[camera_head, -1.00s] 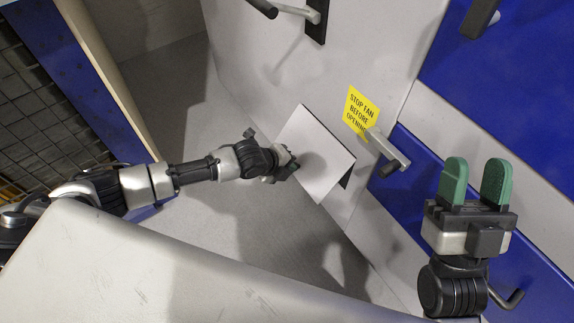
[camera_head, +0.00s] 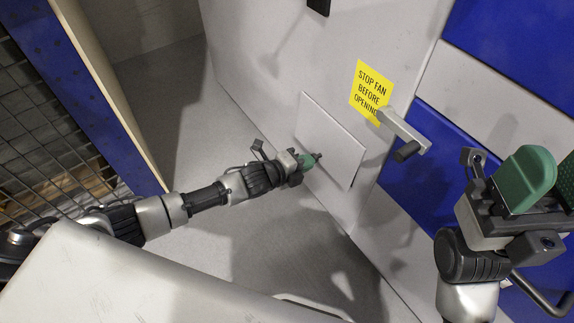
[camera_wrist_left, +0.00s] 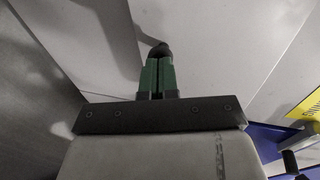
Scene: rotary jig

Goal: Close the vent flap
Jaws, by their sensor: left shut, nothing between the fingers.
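The vent flap (camera_head: 328,138) is a pale rectangular plate on the light wall panel, left of the yellow sign. It lies nearly flat against the panel, with a thin dark line at its lower right corner. My left gripper (camera_head: 311,160) is shut and empty at the flap's lower left edge. My right gripper (camera_head: 547,180) is open and empty at the right edge, partly cut off.
A yellow sign (camera_head: 371,89) reads "STOP FAN BEFORE OPENING". A grey handle (camera_head: 404,131) sticks out below it, beside blue panels (camera_head: 425,165). A wire-mesh guard (camera_head: 40,140) stands at left. Grey floor (camera_head: 165,90) between is clear.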

